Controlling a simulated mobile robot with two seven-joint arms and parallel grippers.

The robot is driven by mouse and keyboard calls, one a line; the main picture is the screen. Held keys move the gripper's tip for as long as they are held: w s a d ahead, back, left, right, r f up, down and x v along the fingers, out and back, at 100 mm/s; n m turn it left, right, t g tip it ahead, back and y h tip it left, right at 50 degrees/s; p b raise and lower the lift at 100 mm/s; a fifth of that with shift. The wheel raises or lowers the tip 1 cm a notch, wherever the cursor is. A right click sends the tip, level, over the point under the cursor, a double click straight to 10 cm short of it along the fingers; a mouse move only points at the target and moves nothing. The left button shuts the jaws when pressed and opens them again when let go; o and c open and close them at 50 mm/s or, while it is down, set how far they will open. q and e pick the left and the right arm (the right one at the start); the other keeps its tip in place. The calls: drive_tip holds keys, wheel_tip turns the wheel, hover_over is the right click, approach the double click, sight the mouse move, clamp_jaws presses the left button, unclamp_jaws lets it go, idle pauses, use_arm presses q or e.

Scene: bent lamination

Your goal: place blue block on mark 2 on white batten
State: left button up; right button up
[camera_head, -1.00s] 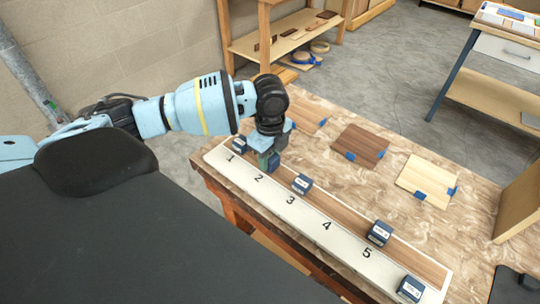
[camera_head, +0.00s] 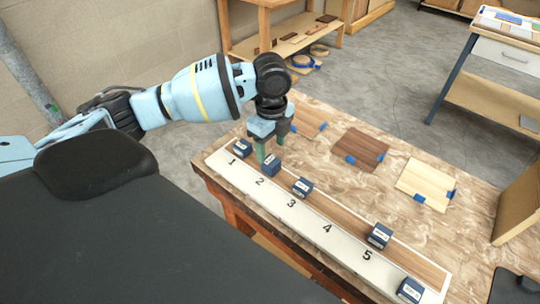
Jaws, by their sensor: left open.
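The white batten (camera_head: 309,228) carries black numerals 1 to 5 and lies along the table's front edge beside a brown wood strip (camera_head: 343,218). A blue block (camera_head: 271,164) stands by mark 2 (camera_head: 260,181), on the batten's far side. My left gripper (camera_head: 268,150) is open just above and behind this block, its fingers pointing down. Whether the fingers touch the block is hard to tell. My right gripper is out of view.
Wood samples with blue tape, one dark (camera_head: 359,149) and one pale (camera_head: 427,181), lie behind the batten on the table (camera_head: 460,222). An upright wooden panel (camera_head: 517,203) stands at the right edge. A shelf and another bench stand farther back.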

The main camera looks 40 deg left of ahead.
sight(271, 161)
use_arm(q)
wheel_tip(271, 161, up, 6)
